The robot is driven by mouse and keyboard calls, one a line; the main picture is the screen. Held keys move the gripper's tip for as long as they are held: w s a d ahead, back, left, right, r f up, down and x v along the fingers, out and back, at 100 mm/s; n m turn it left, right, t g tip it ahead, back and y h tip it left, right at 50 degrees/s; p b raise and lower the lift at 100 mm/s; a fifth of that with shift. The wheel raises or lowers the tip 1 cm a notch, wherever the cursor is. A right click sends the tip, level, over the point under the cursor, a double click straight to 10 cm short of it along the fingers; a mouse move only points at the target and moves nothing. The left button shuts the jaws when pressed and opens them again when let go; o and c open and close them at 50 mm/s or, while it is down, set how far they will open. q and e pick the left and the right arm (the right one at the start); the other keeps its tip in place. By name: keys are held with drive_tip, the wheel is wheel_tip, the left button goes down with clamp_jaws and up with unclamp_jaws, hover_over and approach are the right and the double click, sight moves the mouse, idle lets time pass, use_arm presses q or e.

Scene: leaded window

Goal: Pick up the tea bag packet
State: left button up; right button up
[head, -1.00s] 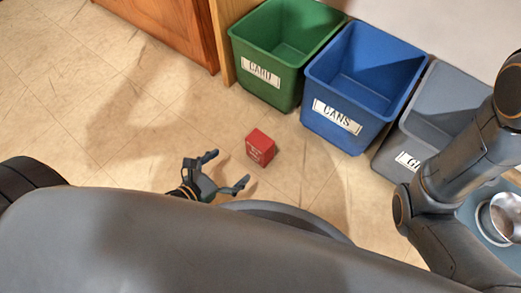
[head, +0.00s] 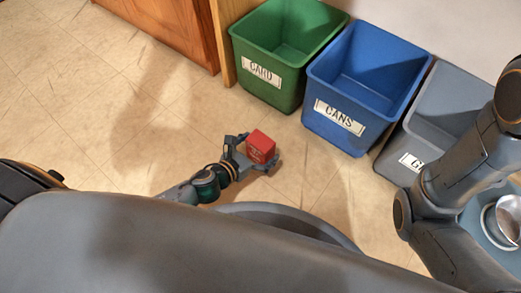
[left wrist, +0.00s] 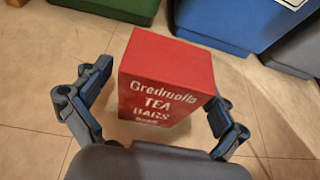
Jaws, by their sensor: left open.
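The tea bag packet (head: 261,146) is a small red box standing on the tiled floor in front of the green and blue bins. In the left wrist view the packet (left wrist: 166,82) shows white lettering that reads "TEA BAGS". My left gripper (head: 254,158) is open, with one finger on each side of the packet. In the left wrist view the fingers (left wrist: 158,120) stand to its left and right, with a gap showing on the left; on the right I cannot tell whether it touches. My right gripper is not in view, only my right arm at the right.
A green bin (head: 276,90) labelled CARD, a blue bin (head: 335,125) labelled CANS and a grey bin (head: 400,165) stand in a row behind the packet. A wooden cabinet (head: 175,25) is at the back left. The floor to the left is clear.

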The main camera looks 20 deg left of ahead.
use_arm(q)
drive_tip(key=shift+c, duration=0.4)
drive_tip(key=c, duration=1)
